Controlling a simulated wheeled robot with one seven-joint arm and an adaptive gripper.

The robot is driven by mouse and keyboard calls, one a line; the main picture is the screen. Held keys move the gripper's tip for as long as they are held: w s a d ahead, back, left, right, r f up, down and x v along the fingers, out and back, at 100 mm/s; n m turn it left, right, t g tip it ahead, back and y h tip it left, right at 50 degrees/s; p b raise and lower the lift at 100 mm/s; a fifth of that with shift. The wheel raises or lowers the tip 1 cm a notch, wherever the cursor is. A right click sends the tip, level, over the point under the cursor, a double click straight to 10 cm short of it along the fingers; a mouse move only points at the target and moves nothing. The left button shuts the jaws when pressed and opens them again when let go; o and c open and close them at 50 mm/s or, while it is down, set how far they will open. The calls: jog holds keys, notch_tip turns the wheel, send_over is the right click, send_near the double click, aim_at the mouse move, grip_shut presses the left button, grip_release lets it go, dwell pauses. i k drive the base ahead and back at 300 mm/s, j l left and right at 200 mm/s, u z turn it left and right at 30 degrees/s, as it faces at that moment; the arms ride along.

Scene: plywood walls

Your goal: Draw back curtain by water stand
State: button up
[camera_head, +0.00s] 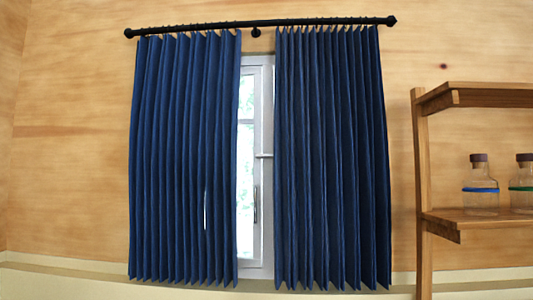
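Two blue pleated curtain panels hang from a black rod (262,24) on the plywood wall. The left curtain (183,160) covers the left part of the window, with a thin bright slit low in its right half. The right curtain (332,160) covers the right part and hangs nearer the shelf stand. Between them a narrow strip of the white-framed window (247,170) shows. A wooden stand (422,190) at the right holds clear bottles with brown caps, one with a blue band (481,190) and one with a green band (524,190). My gripper is not in view.
The stand's upper shelf (490,95) and lower shelf (485,222) reach past the right edge of the picture. Bare wall lies between the right curtain and the stand, and left of the left curtain. A pale ledge or skirting (65,275) runs along the bottom.

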aim_at(232, 53)
jog(key=i+j, duration=0.1)
jog(key=j, duration=0.25)
jog(key=i+j, duration=0.15)
jog(key=j, duration=0.25)
jog(key=i+j, duration=0.1)
jog(key=j, duration=0.25)
jog(key=i+l+u, duration=0.1)
jog(key=l+u, duration=0.25)
jog(key=l, duration=0.25)
jog(key=l+u, duration=0.3)
jog(key=l, duration=0.3)
jog(key=l+u, duration=0.35)
jog(key=l, duration=0.3)
